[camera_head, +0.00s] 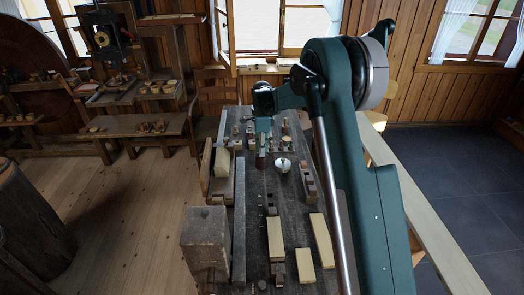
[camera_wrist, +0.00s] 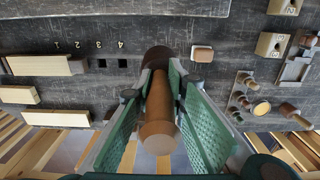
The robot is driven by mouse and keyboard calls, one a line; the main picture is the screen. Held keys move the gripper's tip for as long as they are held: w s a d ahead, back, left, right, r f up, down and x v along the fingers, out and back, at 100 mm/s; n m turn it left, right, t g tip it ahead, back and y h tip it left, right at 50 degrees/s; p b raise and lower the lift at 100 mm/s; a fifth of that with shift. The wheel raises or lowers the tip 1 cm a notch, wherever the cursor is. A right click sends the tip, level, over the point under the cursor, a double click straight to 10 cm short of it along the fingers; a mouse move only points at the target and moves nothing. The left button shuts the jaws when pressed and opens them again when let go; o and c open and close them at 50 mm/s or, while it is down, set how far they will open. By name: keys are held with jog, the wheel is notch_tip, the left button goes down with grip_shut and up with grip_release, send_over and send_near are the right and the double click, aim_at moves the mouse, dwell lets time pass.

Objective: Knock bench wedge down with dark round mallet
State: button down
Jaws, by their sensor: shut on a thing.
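My gripper (camera_wrist: 158,88) is shut on the brown handle of the dark round mallet (camera_wrist: 160,112), with its green pads on either side. The mallet's dark head (camera_wrist: 157,57) is beyond the fingertips, over the bench.
The dark workbench (camera_wrist: 235,75) has numbered square holes (camera_wrist: 112,63) and pale wooden blocks (camera_wrist: 45,66) left of the mallet in the wrist view. A board with several small turned pieces (camera_wrist: 250,100) lies right. In the head view, pale blocks (camera_head: 275,240) lie on the near half.

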jog(key=shift+s, duration=0.15)
jog(key=s+d+r+p, duration=0.1)
jog(key=s+p, duration=0.1)
jog(key=s, duration=1.6)
jog(key=s+d+r+p, duration=0.1)
jog(key=s+r+p, duration=0.1)
jog(key=s, duration=1.6)
jog(key=s+d+r+p, duration=0.1)
jog(key=s+r+p, duration=0.1)
jog(key=s, duration=1.5)
jog(key=shift+s+d, duration=0.25)
jog(key=shift+s, duration=0.15)
jog(key=shift+f, duration=0.25)
jog(key=shift+f+b, duration=2)
jog(key=shift+f, duration=0.75)
jog(key=shift+f, duration=0.15)
